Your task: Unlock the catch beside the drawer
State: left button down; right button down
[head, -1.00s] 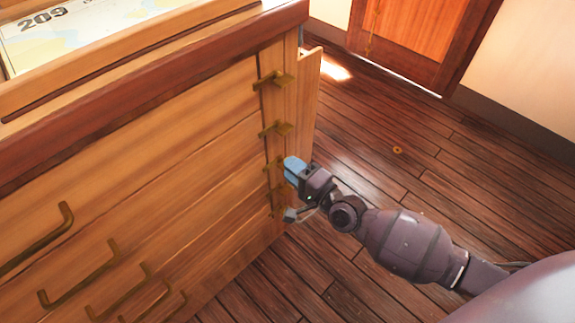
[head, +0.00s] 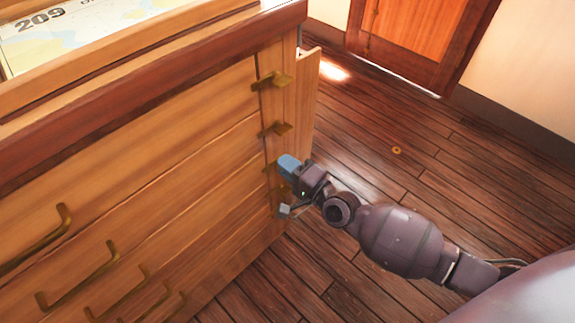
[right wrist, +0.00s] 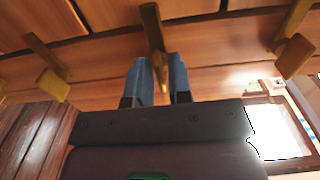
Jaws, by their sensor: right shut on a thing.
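The wooden drawer cabinet (head: 140,135) fills the left of the head view, with a column of brass catches beside its drawers. The top catch (head: 273,80) and the second catch (head: 275,129) stand out clear of my gripper. My right gripper (head: 287,166) is at a lower catch, which its blue fingers partly hide in the head view. In the right wrist view, the fingers (right wrist: 160,76) are on either side of the middle brass catch (right wrist: 153,35) and shut on it. Other catches stand to the left (right wrist: 47,68) and right (right wrist: 294,52). My left gripper is out of view.
Brass drawer handles (head: 84,278) stick out from the cabinet front at lower left. A chart (head: 75,35) lies on the cabinet top. Wooden floor (head: 400,190) is open to the right, up to a wooden door (head: 415,40).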

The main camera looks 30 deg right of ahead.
jog(key=shift+r, duration=0.1)
jog(key=n+p, duration=0.1)
jog(key=n, duration=0.3)
jog(key=shift+r+p, duration=0.1)
jog(key=shift+p, duration=0.25)
jog(key=n+p, duration=0.1)
jog(key=n, duration=0.3)
jog(key=shift+p, duration=0.35)
jog(key=n+p, duration=0.1)
jog(key=n, duration=0.3)
jog(key=n+p, duration=0.1)
jog(key=n, duration=0.2)
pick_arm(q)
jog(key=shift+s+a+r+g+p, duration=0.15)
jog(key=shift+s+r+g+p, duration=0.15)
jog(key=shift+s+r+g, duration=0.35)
pick_arm(e)
jog(key=shift+f+n, duration=0.2)
jog(key=shift+n, duration=1.1)
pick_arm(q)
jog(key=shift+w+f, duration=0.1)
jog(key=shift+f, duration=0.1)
